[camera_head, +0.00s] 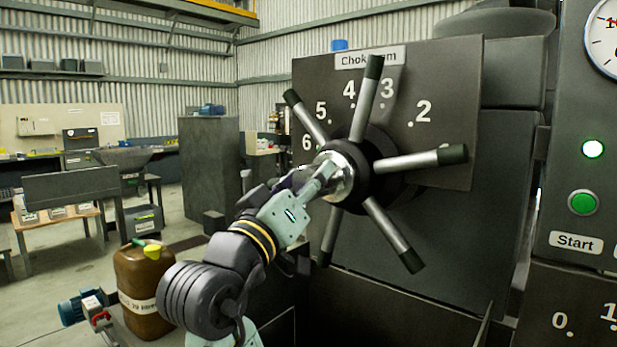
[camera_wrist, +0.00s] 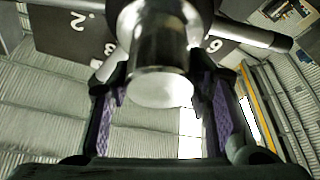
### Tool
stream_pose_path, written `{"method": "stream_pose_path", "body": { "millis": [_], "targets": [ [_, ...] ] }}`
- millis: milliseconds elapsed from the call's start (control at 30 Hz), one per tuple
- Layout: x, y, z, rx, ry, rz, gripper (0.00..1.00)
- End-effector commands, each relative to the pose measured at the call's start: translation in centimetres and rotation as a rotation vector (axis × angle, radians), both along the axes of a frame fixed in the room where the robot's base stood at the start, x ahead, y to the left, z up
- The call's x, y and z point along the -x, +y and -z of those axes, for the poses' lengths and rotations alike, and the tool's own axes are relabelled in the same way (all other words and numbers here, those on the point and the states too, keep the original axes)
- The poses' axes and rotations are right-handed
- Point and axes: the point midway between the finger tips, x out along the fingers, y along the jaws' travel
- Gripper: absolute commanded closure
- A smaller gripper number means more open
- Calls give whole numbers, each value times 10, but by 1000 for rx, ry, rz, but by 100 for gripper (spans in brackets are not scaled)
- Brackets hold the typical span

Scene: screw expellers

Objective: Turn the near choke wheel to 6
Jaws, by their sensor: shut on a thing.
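The near choke wheel (camera_head: 384,176) has a dark round hub and several silver spokes with black tips. It stands in front of a dark dial plate (camera_head: 440,85) labelled "Choke", with numbers 2 to 6 running right to left. One spoke points up between 4 and 3, another to the upper left near 5. No separate pointer is clear. My gripper (camera_head: 328,174) is at the wheel's centre, shut on its silver hub end. In the wrist view, the purple-padded fingers of my gripper (camera_wrist: 163,112) flank this silver cylinder (camera_wrist: 160,84). My gripper partly hides the hub.
A panel at right has a gauge (camera_head: 606,38), a lit lamp (camera_head: 593,149) and a green Start button (camera_head: 583,202). Another numbered plate (camera_head: 585,315) shows at lower right. A brown jug (camera_head: 140,285) and a blue motor (camera_head: 75,310) stand at lower left. Spokes surround my gripper.

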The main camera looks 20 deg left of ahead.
Motion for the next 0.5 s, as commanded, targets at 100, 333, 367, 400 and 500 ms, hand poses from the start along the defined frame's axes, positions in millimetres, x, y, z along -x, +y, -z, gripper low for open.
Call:
{"method": "stream_pose_path", "body": {
  "millis": [100,333,367,400,500],
  "targets": [
    [0,0,-1,11,0,2,100],
    [0,0,-1,13,1,3,100],
    [0,0,-1,12,1,2,100],
    [0,0,-1,12,1,2,100],
    [0,0,-1,12,1,2,49]
  ]
}}
